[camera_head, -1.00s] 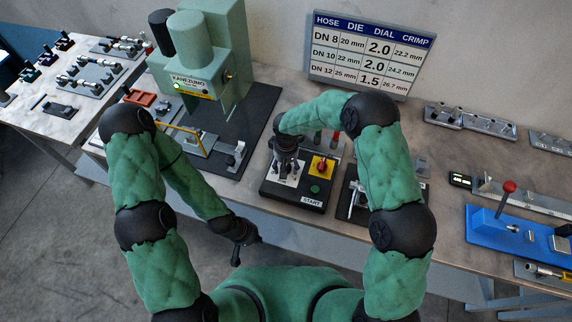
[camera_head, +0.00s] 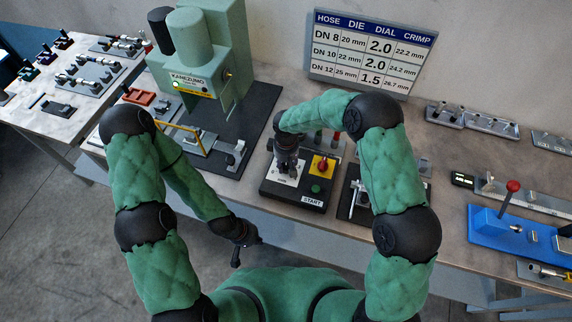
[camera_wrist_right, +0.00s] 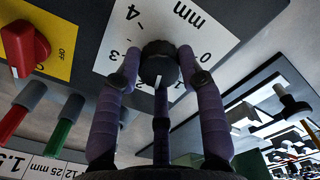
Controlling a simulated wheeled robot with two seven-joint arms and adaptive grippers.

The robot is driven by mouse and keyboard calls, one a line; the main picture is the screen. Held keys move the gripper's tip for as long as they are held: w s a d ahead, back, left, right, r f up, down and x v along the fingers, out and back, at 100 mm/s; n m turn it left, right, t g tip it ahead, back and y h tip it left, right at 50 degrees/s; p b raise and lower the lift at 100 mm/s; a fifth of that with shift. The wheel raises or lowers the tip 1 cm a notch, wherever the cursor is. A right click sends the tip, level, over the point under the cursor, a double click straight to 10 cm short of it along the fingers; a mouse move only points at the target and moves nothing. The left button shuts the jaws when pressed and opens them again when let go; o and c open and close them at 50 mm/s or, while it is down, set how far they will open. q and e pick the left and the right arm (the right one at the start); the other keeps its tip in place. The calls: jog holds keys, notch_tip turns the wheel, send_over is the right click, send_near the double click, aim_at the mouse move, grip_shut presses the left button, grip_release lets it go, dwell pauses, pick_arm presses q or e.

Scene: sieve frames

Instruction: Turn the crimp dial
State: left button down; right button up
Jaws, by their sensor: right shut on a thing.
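The crimp dial (camera_wrist_right: 158,62) is a black round knob with a white mark, on a white scale plate (camera_wrist_right: 205,30) with numbers and "mm". In the right wrist view my right gripper (camera_wrist_right: 159,72) is closed around the knob, with purple fingers at its sides and one below. In the head view the right gripper (camera_head: 287,165) is over the control box (camera_head: 300,196) and hides the dial and part of the plate. My left gripper (camera_head: 246,247) hangs in front of the bench, empty, its fingers apart.
A red switch (camera_head: 323,166) on a yellow plate and a green START button (camera_head: 315,189) sit beside the dial. The green press (camera_head: 205,75) stands to the left. A chart (camera_head: 370,52) of hose, die, dial and crimp values stands behind. Coloured handles rise behind the box.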

aim_at(287, 165)
jog(key=n, duration=0.3)
jog(key=shift+s+f+n+b, duration=0.1)
jog(key=shift+f+n+b, duration=0.05)
jog(key=shift+n+b, duration=0.2)
jog(key=shift+d+n, duration=0.1)
jog(key=shift+n, duration=1.95)
jog(key=o, duration=1.1)
jog(key=shift+o, duration=0.2)
jog(key=shift+r, duration=0.55)
notch_tip(287, 165, up, 11)
